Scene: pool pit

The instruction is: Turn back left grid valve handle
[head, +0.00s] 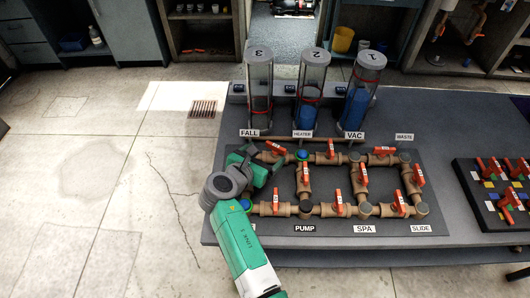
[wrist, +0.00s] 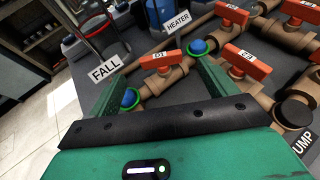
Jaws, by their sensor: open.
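The back left grid valve handle (head: 275,147) is an orange lever on a tan pipe, just right of the FALL sign. In the wrist view an orange handle (wrist: 160,62), with a label I read as D1, lies ahead and between my fingers. My green gripper (head: 260,162) is at the left end of the grid, close to this handle. In the wrist view my gripper (wrist: 165,80) is open, with one finger on each side of the handle. I cannot tell whether either finger touches it. The gripper hides part of the left pipework in the head view.
Three clear cylinders (head: 312,85) stand behind the grid. Other orange handles sit close by, one (wrist: 225,15) and another (wrist: 247,64) to the right in the wrist view. A board of red handles (head: 490,190) is at the right. Open floor (head: 100,200) lies to the left.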

